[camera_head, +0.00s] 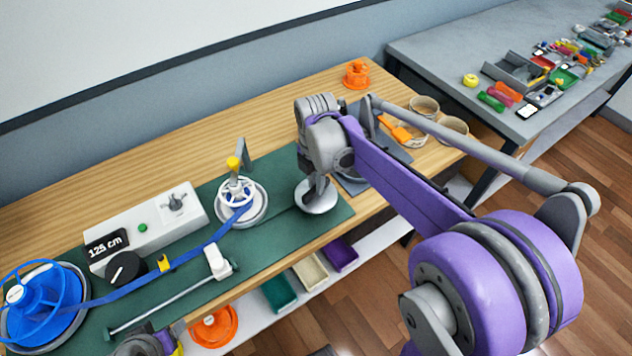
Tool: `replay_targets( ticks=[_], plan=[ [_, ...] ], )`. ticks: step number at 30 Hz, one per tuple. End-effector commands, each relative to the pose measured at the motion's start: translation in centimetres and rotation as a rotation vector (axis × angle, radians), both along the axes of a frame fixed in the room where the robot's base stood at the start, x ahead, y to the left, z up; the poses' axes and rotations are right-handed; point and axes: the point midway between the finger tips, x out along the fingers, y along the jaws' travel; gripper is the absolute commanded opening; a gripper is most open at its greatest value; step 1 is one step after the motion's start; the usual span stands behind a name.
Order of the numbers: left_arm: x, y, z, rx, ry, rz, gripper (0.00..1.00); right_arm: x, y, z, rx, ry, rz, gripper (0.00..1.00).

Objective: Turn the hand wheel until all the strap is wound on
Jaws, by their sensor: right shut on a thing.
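The hand wheel (322,206) is a pale grey disc on the green mat, partly hidden by my arm. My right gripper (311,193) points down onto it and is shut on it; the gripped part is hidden. The blue strap (200,252) runs from this spool, past a yellow clip, to a large blue reel (42,300) at the far left. Strap shows between them. Part of my left arm shows at the bottom left; its gripper is out of view.
A white box (155,222) with a "125 cm" display and black knob stands behind the strap. A white slider (217,262) on a rod lies in front. An orange spool (356,74) and several cups (424,106) are at the back right.

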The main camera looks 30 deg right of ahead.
Motion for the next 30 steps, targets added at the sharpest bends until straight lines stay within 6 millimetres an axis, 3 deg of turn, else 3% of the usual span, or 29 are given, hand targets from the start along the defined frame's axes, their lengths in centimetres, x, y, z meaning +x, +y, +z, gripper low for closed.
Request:
replay_targets(
  ticks=[10, 21, 30],
  plan=[
    [-0.01, 0.00, -0.04, 0.000, 0.000, 0.000, 0.67, 0.00, 0.00, 0.01, 0.000, 0.000, -0.036, 0.00],
    [-0.08, 0.00, -0.28, 0.000, 0.002, 0.000, 0.67, 0.00, 0.00, -0.01, 0.000, 0.000, -0.262, 0.00],
    [-0.08, 0.00, -0.28, 0.000, 0.002, 0.000, 0.67, 0.00, 0.00, 0.01, 0.000, 0.000, -0.291, 0.00]
  ],
)
